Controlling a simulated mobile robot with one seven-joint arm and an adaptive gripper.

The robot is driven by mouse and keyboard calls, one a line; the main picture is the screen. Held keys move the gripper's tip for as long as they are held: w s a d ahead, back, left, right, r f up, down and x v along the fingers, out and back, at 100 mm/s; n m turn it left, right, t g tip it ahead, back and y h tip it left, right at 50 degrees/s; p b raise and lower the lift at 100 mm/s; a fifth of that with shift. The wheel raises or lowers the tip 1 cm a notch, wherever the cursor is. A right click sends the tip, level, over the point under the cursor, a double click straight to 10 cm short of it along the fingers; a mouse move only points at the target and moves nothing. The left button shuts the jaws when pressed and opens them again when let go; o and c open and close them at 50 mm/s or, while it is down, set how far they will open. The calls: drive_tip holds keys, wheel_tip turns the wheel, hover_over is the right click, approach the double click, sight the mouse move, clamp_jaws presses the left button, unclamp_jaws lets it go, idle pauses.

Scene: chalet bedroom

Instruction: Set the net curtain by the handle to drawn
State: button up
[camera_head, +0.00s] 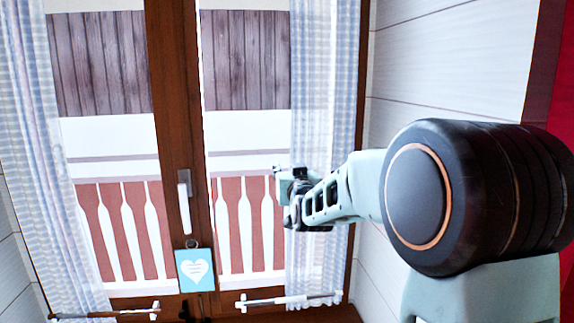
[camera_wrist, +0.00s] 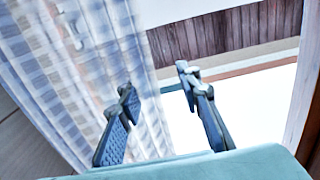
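A blue-and-white checked net curtain (camera_head: 318,90) hangs gathered at the right side of the glazed door. A matching curtain (camera_head: 38,120) hangs at the left side. A white door handle (camera_head: 184,198) is on the brown middle frame, with a blue heart sign (camera_head: 195,270) below it. My gripper (camera_head: 283,184) is in front of the right curtain's inner edge. In the wrist view my gripper (camera_wrist: 156,80) has its two fingers apart with nothing held. The curtain (camera_wrist: 62,85) shows behind the left finger; I cannot tell whether they touch.
Short horizontal bars with white ends cross low on the right (camera_head: 290,300) and left (camera_head: 105,314). The glass between the curtains is uncovered, with a balcony railing (camera_head: 240,215) outside.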

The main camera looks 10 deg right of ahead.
clamp_jaws()
idle(0.3)
drive_tip(key=shift+a+b, duration=0.35)
drive_tip(key=shift+a, duration=0.2)
drive_tip(key=a, duration=1.5)
drive_tip(key=shift+r, duration=0.1)
